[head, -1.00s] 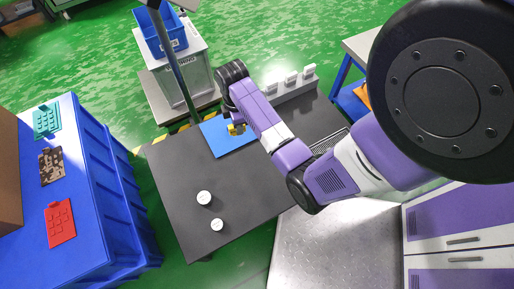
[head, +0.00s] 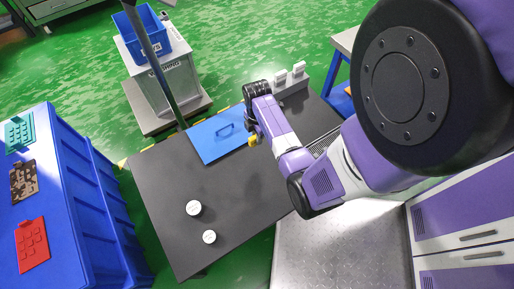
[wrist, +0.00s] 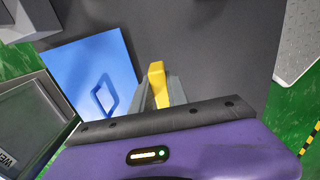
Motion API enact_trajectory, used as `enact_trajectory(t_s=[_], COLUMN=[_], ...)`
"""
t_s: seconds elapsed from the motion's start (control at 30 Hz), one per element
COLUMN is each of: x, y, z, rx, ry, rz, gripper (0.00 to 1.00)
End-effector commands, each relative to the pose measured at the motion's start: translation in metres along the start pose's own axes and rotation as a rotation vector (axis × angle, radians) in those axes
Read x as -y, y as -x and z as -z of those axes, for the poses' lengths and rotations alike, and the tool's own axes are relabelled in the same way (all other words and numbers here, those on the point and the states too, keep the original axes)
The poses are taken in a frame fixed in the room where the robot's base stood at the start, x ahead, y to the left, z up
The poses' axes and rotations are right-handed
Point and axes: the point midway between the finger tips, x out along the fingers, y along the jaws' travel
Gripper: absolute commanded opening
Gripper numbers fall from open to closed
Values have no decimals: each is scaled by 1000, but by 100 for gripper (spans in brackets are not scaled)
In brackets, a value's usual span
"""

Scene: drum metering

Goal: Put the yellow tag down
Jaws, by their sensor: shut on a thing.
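The yellow tag (wrist: 157,84) is held between the fingers of my gripper (wrist: 160,92) in the wrist view, over or on the dark table top; I cannot tell whether it touches the table. In the head view the tag (head: 252,140) is a small yellow patch below the end of my arm, just right of the blue plate. The fingers are largely hidden there by my arm. The blue plate (head: 212,146) with a raised handle lies flat on the dark table (head: 165,190). It also shows left of my gripper in the wrist view (wrist: 80,65).
Two white round pieces (head: 194,208) (head: 209,237) stand at the table's front left. A grey block with white cards (head: 290,83) stands at the back right. A blue bin (head: 155,40) sits on a white cabinet behind. The left middle of the table is clear.

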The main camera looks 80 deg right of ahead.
Motion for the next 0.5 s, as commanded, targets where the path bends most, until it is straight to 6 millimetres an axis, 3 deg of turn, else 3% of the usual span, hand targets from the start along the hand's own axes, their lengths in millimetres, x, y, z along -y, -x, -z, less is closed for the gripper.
enact_trajectory(t_s=[0.1, 0.27, 0.5], x=[0, 0, 0], y=[-21, -31, -64], z=[0, 0, 0], rx=[0, 0, 0], ry=[-2, -1, -2], rz=[2, 0, 1], gripper=[0, 0, 0])
